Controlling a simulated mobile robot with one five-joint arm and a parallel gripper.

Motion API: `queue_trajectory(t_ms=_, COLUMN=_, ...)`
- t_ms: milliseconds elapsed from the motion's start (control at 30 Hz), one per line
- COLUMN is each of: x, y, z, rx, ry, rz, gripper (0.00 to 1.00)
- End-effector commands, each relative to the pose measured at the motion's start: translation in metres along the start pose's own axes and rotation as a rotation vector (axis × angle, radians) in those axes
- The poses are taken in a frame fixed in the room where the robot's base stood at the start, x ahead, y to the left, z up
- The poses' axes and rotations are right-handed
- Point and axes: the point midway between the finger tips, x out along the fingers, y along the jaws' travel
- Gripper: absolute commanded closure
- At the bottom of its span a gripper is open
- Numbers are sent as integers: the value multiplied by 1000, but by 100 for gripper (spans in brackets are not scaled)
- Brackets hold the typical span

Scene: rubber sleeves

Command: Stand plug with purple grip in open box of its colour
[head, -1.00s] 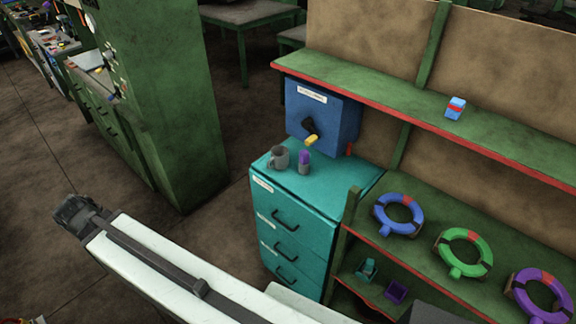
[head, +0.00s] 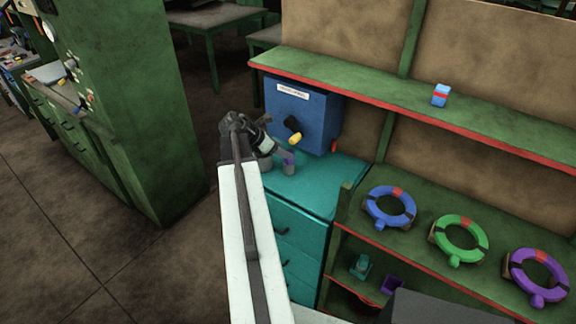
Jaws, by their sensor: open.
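The plug with the purple grip (head: 288,167) stands upright on top of the teal drawer cabinet (head: 325,183). My gripper (head: 284,153) is open at the plug's upper end and partly hides it. I cannot tell whether the jaws are around the plug or touch it. A small purple open box (head: 393,285) sits on the lower shelf at the right of the cabinet.
A grey mug (head: 264,164) stands close left of the plug, partly hidden by my arm. A blue wall box (head: 300,112) with a yellow-tipped handle is behind. A teal item (head: 361,267) sits beside the purple box. Blue (head: 390,208), green (head: 459,239) and purple (head: 537,275) rings lie on the shelf above.

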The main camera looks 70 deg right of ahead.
Motion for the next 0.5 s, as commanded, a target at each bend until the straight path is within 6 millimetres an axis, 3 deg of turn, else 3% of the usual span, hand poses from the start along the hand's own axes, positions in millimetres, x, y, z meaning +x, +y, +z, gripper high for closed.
queue_trajectory(t_ms=500, x=47, y=2, z=-2, rx=3, ry=2, rz=-2, gripper=44)
